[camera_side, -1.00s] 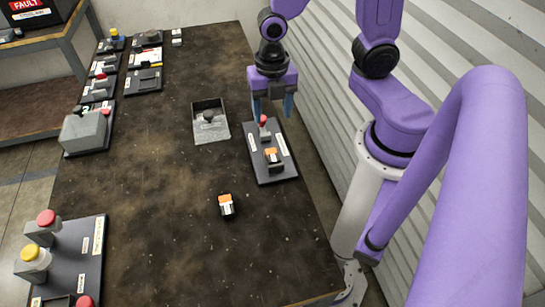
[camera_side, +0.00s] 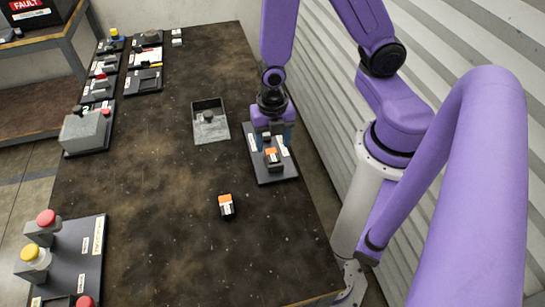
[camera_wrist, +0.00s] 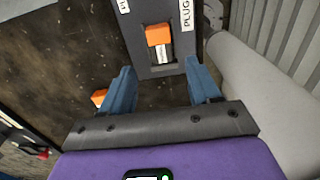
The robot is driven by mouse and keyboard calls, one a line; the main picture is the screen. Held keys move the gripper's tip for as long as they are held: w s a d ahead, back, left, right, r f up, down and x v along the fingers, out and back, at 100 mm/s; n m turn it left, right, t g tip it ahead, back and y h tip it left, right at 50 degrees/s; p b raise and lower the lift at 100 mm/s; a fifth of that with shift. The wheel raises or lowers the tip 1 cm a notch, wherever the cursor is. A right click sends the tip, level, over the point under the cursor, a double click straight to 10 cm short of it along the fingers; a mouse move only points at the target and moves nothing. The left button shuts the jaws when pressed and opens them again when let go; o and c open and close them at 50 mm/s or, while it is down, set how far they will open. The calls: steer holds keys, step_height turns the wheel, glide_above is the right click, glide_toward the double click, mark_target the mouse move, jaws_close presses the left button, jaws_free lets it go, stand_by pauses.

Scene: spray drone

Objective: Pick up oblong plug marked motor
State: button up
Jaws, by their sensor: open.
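An orange plug with a white label (camera_side: 271,154) sits in a dark socket on a black board (camera_side: 285,172) at the right side of the table; the wrist view also shows the plug (camera_wrist: 159,35). A second orange and white plug (camera_side: 226,205) lies loose on the table, in front and left of the board; its orange end shows at the left in the wrist view (camera_wrist: 98,97). I cannot read which plug is marked motor. My gripper (camera_wrist: 160,67) is open and empty, fingers pointing down over the board, close behind the socketed plug.
A grey open tray (camera_side: 196,137) stands left of the board. A grey box on a plate (camera_side: 84,130) and several small panels line the table's left edge. A panel with red and yellow buttons (camera_side: 88,262) is at the front left.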

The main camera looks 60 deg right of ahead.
mark_target(273, 156)
steer(key=shift+d+f, duration=0.2)
steer(key=shift+f, duration=2.55)
jaws_close()
steer(key=shift+r, duration=0.15)
